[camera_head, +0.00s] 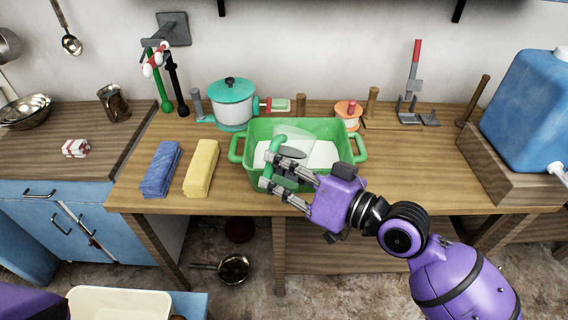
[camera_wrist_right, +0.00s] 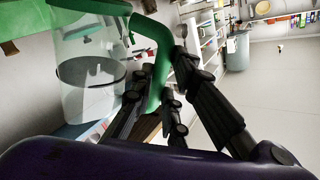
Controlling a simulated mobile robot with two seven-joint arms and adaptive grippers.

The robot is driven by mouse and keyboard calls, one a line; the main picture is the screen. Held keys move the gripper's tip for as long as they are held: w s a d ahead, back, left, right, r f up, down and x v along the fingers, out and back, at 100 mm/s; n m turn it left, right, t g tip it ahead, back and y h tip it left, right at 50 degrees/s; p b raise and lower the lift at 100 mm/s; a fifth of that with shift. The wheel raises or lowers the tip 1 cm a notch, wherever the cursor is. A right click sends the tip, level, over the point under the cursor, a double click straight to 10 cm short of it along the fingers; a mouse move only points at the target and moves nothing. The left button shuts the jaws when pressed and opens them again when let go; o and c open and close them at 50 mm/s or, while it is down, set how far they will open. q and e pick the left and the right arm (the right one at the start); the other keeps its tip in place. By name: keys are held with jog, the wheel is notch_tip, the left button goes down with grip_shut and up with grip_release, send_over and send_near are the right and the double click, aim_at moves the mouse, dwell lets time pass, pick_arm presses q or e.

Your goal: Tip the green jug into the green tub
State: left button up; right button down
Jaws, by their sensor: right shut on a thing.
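The green jug has a see-through body (camera_head: 295,139) and a green handle (camera_head: 277,143). My right gripper (camera_head: 268,170) is shut on that handle, holding the jug over the green tub (camera_head: 258,128). The jug looks tilted in the head view; whether anything is pouring out cannot be told. The wrist view also shows the clear body (camera_wrist_right: 85,105) and handle (camera_wrist_right: 155,45) between the dark fingers (camera_wrist_right: 155,95). The tub stands on the wooden table, with pale surfaces inside. The gripper and jug hide part of its inside. My left gripper is out of view.
A blue cloth (camera_head: 161,170) and a yellow cloth (camera_head: 201,168) lie left of the tub. A teal-lidded pot (camera_head: 232,104) and an orange-topped container (camera_head: 348,112) stand behind it. A blue water container (camera_head: 527,95) stands at right. The table (camera_head: 420,165) is clear right of the tub.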

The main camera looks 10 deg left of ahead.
jog(key=shift+s+f+n+b, duration=0.25)
jog(key=shift+f+n+b, duration=0.3)
jog(key=shift+f, duration=0.35)
jog(key=shift+n, duration=0.25)
jog(key=r+p, duration=0.1)
jog(key=p, duration=0.1)
jog(key=shift+p, duration=0.4)
pick_arm(q)
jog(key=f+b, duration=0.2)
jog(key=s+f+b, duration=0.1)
jog(key=b, duration=0.2)
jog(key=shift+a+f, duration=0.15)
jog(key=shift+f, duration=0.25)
pick_arm(e)
jog(key=f+n, duration=0.2)
jog(key=f+n+t, duration=0.1)
jog(key=f+n, duration=0.1)
jog(key=f, duration=0.1)
jog(key=shift+w+y, duration=0.2)
jog(key=shift+y, duration=0.2)
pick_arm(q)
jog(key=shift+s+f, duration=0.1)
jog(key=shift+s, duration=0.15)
